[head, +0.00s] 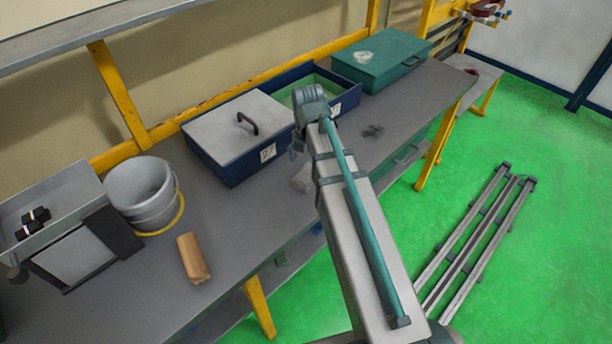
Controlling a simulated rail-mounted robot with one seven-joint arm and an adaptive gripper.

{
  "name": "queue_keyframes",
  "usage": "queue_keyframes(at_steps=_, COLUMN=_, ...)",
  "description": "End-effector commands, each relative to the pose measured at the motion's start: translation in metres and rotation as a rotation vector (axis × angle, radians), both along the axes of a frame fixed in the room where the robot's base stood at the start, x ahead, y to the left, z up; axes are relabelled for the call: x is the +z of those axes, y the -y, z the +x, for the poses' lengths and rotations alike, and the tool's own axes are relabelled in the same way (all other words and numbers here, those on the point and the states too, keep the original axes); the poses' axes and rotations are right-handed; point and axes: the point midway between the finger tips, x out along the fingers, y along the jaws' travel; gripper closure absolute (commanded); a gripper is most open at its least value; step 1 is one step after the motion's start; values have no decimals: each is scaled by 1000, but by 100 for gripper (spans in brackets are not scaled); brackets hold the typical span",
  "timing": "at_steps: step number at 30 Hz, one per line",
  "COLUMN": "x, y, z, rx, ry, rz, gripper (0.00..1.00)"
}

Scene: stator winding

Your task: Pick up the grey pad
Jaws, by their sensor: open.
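A small light grey piece (302,179) lies on the grey workbench, left of my arm and partly hidden behind it. It may be the grey pad, but too little of it shows to be sure. My arm rises from the bottom right to a bent joint above the bench. Of my gripper, only a small blue-grey part (297,144) seems to show at the left of that joint, above the light grey piece. Its fingertips are hidden, and nothing is seen held.
On the bench (235,255) stand a blue box (235,167) with a grey lid, an open blue tray (345,92), a green case (380,60), a grey bucket (145,203), a wooden block (193,258) and a grey bin (80,188). A dark patch (372,131) lies right of my arm. Rails (478,240) lie on the floor.

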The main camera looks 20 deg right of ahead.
Motion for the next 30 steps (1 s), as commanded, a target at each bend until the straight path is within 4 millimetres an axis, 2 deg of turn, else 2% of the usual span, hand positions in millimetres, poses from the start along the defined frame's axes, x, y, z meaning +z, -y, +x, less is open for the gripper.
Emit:
queue_keyframes(at_steps=15, x=-46, y=-4, z=-1, rx=-1, ry=-1, rz=-1, gripper=10)
queue_keyframes(at_steps=24, x=-49, y=-4, z=-1, rx=-1, ry=0, rz=0, gripper=10)
queue_keyframes(at_steps=26, x=-49, y=-4, z=-1, rx=-1, ry=0, rz=0, gripper=19)
queue_keyframes(at_steps=30, x=-49, y=-4, z=-1, rx=-1, ry=0, rz=0, gripper=42)
